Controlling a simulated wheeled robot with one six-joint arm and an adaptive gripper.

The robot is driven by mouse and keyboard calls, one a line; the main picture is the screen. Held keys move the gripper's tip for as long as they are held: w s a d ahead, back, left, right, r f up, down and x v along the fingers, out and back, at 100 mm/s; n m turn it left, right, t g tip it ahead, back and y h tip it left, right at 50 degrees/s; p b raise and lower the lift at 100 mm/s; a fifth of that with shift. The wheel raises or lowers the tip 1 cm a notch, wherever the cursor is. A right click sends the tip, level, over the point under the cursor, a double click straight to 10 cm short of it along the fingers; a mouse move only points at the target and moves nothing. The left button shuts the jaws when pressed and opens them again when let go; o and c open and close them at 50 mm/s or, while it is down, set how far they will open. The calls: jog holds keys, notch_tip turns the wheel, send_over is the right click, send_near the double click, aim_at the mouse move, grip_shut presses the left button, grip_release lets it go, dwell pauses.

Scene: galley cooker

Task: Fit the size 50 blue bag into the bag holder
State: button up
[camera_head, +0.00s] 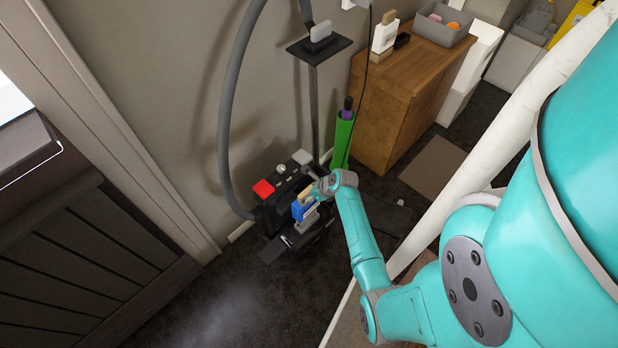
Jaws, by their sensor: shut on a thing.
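The blue bag (299,211) is small in view, with a tan part at its upper edge. My gripper (307,199) is shut on it and holds it at the open body of a dark vacuum cleaner (276,212) on the floor. The bag holder cannot be made out clearly; a light grey part (304,224) shows just below the bag. I cannot tell whether the bag touches it or sits in it. The size mark is not readable. My wrist hides part of the cleaner's right side.
A grey hose (229,110) arches up from the cleaner along the wall. A dark stand (318,47) and a green tube (343,137) rise behind it. A wooden cabinet (385,128) stands right of them. A red part (263,188) tops the cleaner. Floor is clear in front.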

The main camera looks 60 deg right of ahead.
jog(key=shift+w+d, duration=0.25)
jog(key=shift+d, duration=0.3)
